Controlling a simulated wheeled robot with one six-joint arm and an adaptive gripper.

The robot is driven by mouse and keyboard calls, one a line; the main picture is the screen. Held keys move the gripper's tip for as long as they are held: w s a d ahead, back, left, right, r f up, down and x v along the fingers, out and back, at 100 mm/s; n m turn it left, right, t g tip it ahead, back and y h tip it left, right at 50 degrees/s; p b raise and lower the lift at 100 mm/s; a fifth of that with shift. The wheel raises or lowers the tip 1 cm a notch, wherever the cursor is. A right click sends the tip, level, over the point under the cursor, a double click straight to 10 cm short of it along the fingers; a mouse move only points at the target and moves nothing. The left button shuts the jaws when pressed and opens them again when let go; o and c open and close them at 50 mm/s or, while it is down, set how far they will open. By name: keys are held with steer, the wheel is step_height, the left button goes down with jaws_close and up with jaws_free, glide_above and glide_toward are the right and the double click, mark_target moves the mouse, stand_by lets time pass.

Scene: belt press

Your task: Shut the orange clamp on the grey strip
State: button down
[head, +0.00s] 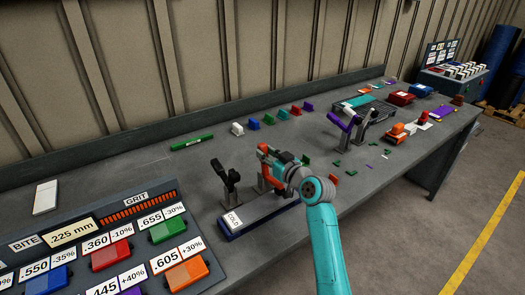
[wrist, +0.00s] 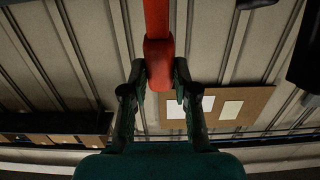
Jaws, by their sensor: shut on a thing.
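The orange clamp's handle (wrist: 157,25) comes down from the top of the wrist view, and its end sits between my gripper's fingertips (wrist: 157,82). The fingers touch it on both sides, and it seems to stand up. The long dark blue press base (head: 258,221) carries a label reading COLD. I cannot make out the grey strip; my arm covers that area.
A black-handled clamp (head: 229,180) stands upright at the left end of the same base. A purple-handled clamp (head: 341,122) stands farther right. A panel of coloured blocks (head: 110,256) fills the near left. Small coloured blocks (head: 254,124) line the back of the bench.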

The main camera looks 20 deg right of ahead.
steer(key=shift+s+d+f+t+y, duration=0.15)
steer(key=shift+s+t, duration=0.3)
steer(key=shift+t, duration=0.05)
steer(key=shift+s+d+f+t+y, duration=0.1)
steer(key=shift+s+d+t+y, duration=0.05)
steer(key=shift+s+t, duration=0.35)
steer(key=c, duration=0.9)
jaws_free()
steer(key=v, duration=1.2)
steer(key=shift+f, duration=0.15)
